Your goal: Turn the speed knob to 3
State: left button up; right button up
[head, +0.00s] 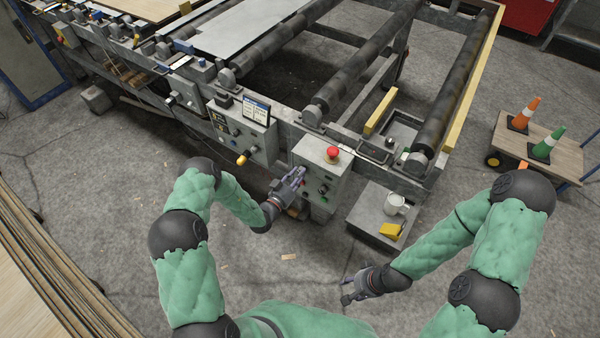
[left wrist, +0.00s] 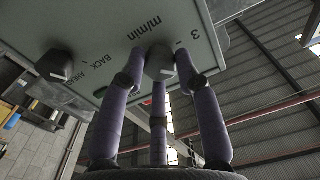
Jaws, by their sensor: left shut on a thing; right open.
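The speed knob (left wrist: 160,62) is a grey knob on the light grey panel (left wrist: 120,28) in the left wrist view. The panel carries the print "m/min", a "3" to the right of the knob and "BACK" to the left. My left gripper (left wrist: 160,75) has its fingers closed around the knob; they cover much of it, and I cannot read its pointer. In the head view my left gripper (head: 296,178) is at the front of the control box (head: 322,160) and hides the knob. My right gripper (head: 349,291) is open and empty, low over the floor.
A second knob (left wrist: 54,66) sits left on the same panel. A red emergency button (head: 332,153) tops the control box. A grey stand with a white mug (head: 394,203) and a yellow item (head: 390,231) is at its right. Open floor lies in front.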

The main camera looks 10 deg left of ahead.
pick_arm(q)
jog(key=o, duration=0.8)
jog(key=shift+s, duration=0.1)
jog(key=p+v, duration=0.2)
jog(key=v, duration=0.4)
jog(key=shift+d, duration=0.15)
